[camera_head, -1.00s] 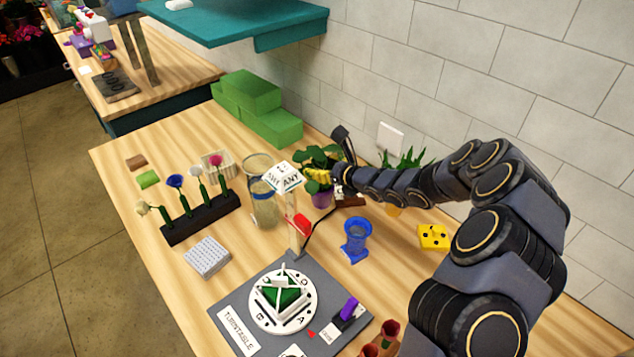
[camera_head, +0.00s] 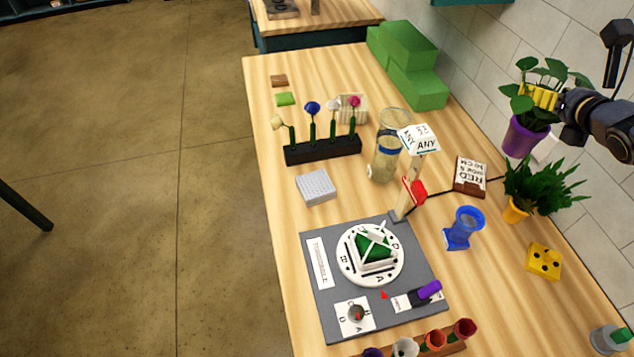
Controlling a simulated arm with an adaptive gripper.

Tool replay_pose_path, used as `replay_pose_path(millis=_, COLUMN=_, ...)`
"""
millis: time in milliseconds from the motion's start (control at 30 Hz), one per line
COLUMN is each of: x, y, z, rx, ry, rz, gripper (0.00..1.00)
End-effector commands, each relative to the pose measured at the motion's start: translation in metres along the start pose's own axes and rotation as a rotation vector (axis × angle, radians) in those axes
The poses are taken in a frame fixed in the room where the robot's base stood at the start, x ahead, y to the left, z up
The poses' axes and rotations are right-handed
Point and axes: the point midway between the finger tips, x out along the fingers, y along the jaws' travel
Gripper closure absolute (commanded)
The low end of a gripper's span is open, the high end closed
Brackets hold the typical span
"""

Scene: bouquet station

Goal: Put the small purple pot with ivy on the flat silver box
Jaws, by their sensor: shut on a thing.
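The small purple pot (camera_head: 522,138) with green ivy leaves (camera_head: 545,78) is at the upper right. My gripper (camera_head: 541,97), with yellow fingers, is shut on it among the leaves, which partly hide the fingertips. The pot is roughly upright and appears raised off the table, near the tiled wall. A flat, pale silver-grey box (camera_head: 316,187) with a dotted top lies on the table left of centre, with nothing on it. It is well to the left of my gripper.
The turntable (camera_head: 370,254) is in front.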

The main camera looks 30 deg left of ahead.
Motion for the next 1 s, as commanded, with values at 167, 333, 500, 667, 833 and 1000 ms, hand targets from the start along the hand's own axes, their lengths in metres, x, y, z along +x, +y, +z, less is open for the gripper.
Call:
replay_pose_path(millis=167, x=-0.033, y=-0.008, z=0.019, rx=0.019, ry=-0.012, rz=-0.061, gripper=0.77)
replay_pose_path(millis=333, x=-0.052, y=-0.011, z=0.029, rx=0.031, ry=-0.019, rz=-0.100, gripper=0.77)
replay_pose_path(millis=500, x=-0.068, y=-0.014, z=0.035, rx=0.040, ry=-0.022, rz=-0.131, gripper=0.77)
replay_pose_path(millis=667, x=-0.054, y=0.013, z=0.028, rx=0.009, ry=-0.016, rz=-0.048, gripper=0.77)
replay_pose_path(millis=833, x=-0.041, y=0.046, z=0.023, rx=-0.029, ry=-0.016, rz=0.047, gripper=0.77)
replay_pose_path(millis=1000, x=-0.033, y=0.070, z=0.021, rx=-0.059, ry=-0.019, rz=0.117, gripper=0.77)
